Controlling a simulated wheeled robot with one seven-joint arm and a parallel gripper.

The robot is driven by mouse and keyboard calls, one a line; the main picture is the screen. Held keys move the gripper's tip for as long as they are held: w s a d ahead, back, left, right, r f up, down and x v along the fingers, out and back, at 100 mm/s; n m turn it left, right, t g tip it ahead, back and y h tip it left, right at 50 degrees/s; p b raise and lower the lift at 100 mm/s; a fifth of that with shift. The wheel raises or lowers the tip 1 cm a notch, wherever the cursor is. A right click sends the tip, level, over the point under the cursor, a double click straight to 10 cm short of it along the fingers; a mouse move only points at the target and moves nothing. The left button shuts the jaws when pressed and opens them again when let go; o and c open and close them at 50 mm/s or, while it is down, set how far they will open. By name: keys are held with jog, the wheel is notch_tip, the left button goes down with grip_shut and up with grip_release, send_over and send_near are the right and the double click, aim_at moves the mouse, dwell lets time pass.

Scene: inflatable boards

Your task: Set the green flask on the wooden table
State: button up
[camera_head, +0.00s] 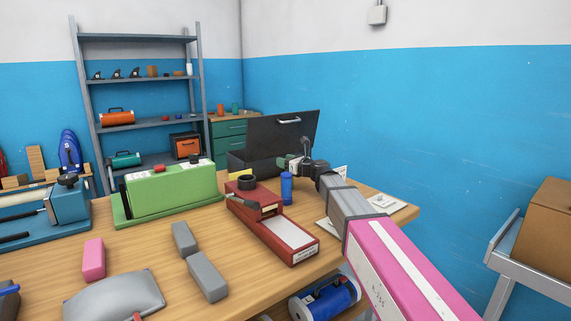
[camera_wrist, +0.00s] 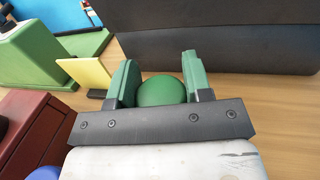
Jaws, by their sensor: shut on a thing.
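The green flask (camera_wrist: 162,91) shows in the wrist view as a rounded green top between the two green fingers of my gripper (camera_wrist: 160,82). My gripper is shut on it. In the head view my gripper (camera_head: 295,163) is over the far right part of the wooden table (camera_head: 140,247), in front of the open dark box. The flask cannot be made out clearly there. The flask's lower part is hidden, so I cannot tell whether it touches the table. Bare table top (camera_wrist: 215,87) shows around the fingers in the wrist view.
The dark box (camera_head: 250,160) with its raised lid stands just behind my gripper. A blue cylinder (camera_head: 286,188), a red device (camera_head: 285,240) and a green machine (camera_head: 170,190) stand nearby. A yellow block (camera_wrist: 88,75) is left of the fingers. Grey blocks (camera_head: 207,278) lie in front.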

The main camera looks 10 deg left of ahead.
jog(key=shift+f, duration=0.25)
jog(key=o, duration=1.2)
jog(key=shift+f, duration=0.1)
jog(key=shift+o, duration=0.2)
jog(key=v, duration=1.2)
